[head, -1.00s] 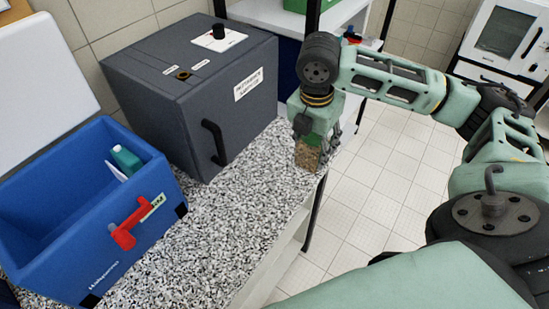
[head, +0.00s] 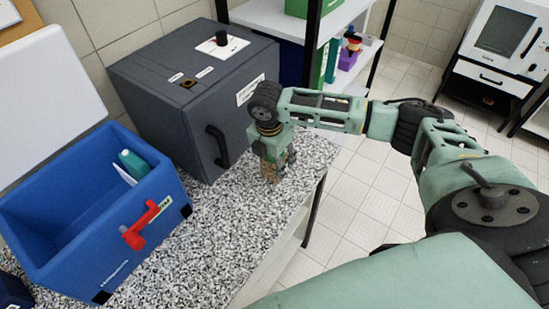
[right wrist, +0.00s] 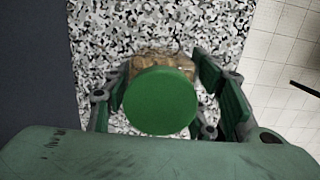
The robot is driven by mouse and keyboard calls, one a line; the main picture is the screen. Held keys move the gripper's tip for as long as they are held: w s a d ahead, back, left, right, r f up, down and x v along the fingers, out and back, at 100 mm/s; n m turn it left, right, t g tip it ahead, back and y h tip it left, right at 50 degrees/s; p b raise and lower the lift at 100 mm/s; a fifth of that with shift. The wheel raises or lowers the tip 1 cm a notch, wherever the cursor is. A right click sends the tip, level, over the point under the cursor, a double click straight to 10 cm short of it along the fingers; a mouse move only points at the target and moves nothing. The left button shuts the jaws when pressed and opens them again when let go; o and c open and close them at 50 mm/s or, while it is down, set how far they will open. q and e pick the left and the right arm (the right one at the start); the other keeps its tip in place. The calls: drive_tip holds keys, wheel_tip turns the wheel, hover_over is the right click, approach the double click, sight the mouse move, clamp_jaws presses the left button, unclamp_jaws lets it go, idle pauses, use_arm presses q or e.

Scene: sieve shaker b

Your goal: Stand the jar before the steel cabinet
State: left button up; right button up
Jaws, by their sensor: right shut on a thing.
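The jar has a green lid (right wrist: 160,101) and brown, grainy contents; in the head view only its lower part (head: 270,174) shows below my fingers. My right gripper (head: 273,163) is shut on the jar, with a finger on either side of it in the right wrist view. The jar is upright over the speckled worktop, in front of the dark grey steel cabinet (head: 162,118), to the right of its black handle. I cannot tell whether the jar's base touches the worktop. The cabinet's edge also shows at the left of the right wrist view (right wrist: 32,65). My left gripper is not in view.
An open blue cool box (head: 75,247) with a red latch and a green-capped bottle (head: 131,163) inside stands left on the speckled worktop (head: 215,235). The worktop between box and jar is clear. Its right edge drops to the tiled floor. A shelf rack (head: 315,50) stands behind.

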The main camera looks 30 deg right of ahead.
drive_tip(key=o, duration=1.5)
drive_tip(key=shift+o, duration=0.2)
drive_tip(key=r+b, duration=0.1)
drive_tip(key=r, duration=0.2)
drive_tip(key=a+r+b, duration=0.1)
drive_tip(key=r, duration=0.3)
drive_tip(key=r+b, duration=0.1)
drive_tip(key=r, duration=0.2)
drive_tip(key=shift+s+a+r, duration=0.15)
drive_tip(key=shift+s+r, duration=0.05)
drive_tip(key=shift+r, duration=0.15)
drive_tip(key=shift+s+r, duration=0.1)
drive_tip(key=shift+r, duration=0.6)
drive_tip(key=shift+f, duration=0.1)
